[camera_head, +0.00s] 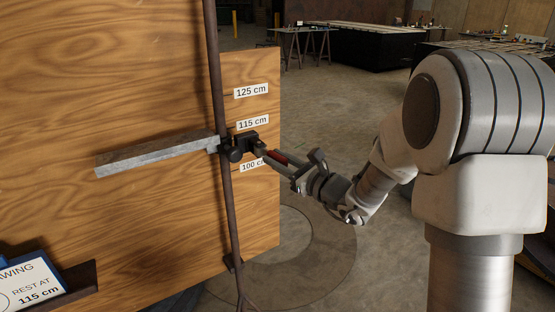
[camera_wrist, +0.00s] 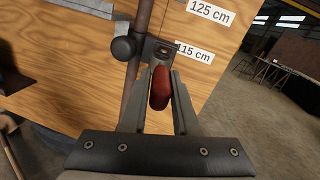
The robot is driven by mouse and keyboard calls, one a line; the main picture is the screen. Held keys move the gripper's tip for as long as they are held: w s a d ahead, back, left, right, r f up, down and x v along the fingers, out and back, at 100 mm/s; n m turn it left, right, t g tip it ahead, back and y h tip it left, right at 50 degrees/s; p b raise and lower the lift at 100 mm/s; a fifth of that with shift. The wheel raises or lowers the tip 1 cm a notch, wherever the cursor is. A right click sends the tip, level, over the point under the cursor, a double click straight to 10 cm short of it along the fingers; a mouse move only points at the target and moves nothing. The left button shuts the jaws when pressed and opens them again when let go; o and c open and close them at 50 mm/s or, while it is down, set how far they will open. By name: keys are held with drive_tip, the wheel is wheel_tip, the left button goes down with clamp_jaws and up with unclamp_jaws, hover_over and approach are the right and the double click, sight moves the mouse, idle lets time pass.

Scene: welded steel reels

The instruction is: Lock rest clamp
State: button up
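The black rest clamp (camera_head: 240,147) sits on an upright rusty steel post, close to the 115 cm label; its round knob and body also show in the wrist view (camera_wrist: 124,48). A grey bar, the rest (camera_head: 155,156), extends left from it. A red handle (camera_head: 277,157) is at the clamp's right side. In the wrist view the red handle (camera_wrist: 160,88) lies between the two fingers of my gripper (camera_wrist: 162,98), close to both. Whether the fingers press on it cannot be made out. The post's thread or inner clamp parts are hidden.
A wooden panel (camera_head: 120,80) stands behind the post (camera_head: 216,60), with height labels 125 cm (camera_head: 250,90), 115 cm (camera_head: 253,122) and a partly covered 100 cm. A drawing card (camera_head: 38,285) reads "REST AT 115 cm".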

clamp_jaws()
